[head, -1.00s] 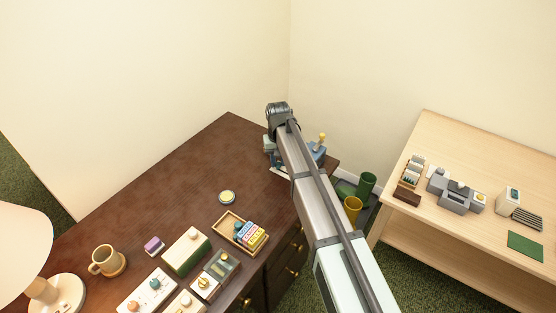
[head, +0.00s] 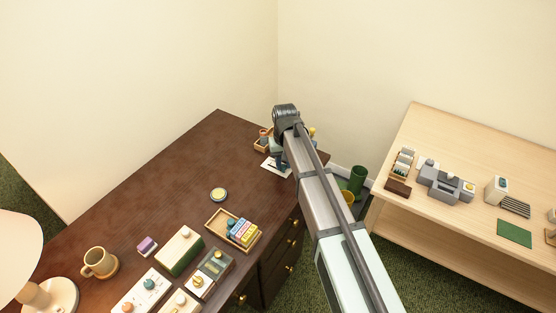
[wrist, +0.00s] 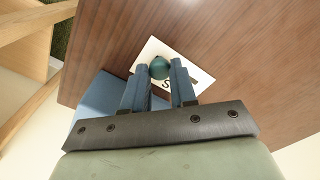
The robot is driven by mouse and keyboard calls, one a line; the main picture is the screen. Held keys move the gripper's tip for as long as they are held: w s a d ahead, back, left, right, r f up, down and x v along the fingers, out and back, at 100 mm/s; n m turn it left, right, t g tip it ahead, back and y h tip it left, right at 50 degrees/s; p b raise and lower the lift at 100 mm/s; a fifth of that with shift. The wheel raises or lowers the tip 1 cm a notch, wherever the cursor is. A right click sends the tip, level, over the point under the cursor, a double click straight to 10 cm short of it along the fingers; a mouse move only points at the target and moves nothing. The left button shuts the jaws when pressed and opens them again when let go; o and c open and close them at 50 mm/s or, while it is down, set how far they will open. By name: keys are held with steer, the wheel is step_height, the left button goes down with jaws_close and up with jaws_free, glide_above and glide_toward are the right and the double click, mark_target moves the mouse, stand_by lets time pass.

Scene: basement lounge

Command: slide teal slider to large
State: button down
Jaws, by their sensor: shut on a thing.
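The teal slider's round knob (wrist: 159,68) shows in the wrist view between the tips of my gripper (wrist: 162,69). The blue fingers are closed on it. Under it lies a white plate or card (wrist: 150,50) with a dark letter like S, partly covered by a finger. In the head view the white card (head: 268,167) shows at the far right end of the dark desk; my wrist hides the knob and fingertips. I cannot read the size marks or tell where along its track the knob is.
A blue block-like thing (wrist: 103,97) stands close beside the fingers. A small wooden tray (head: 262,143) sits left of my wrist. A light wooden table (head: 470,150) stands right.

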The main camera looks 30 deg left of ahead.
mark_target(285, 166)
steer(key=shift+d, duration=0.25)
steer(key=c, duration=0.9)
jaws_free()
steer(key=shift+r, duration=0.1)
step_height(285, 166, up, 14)
steer(key=shift+f, duration=0.2)
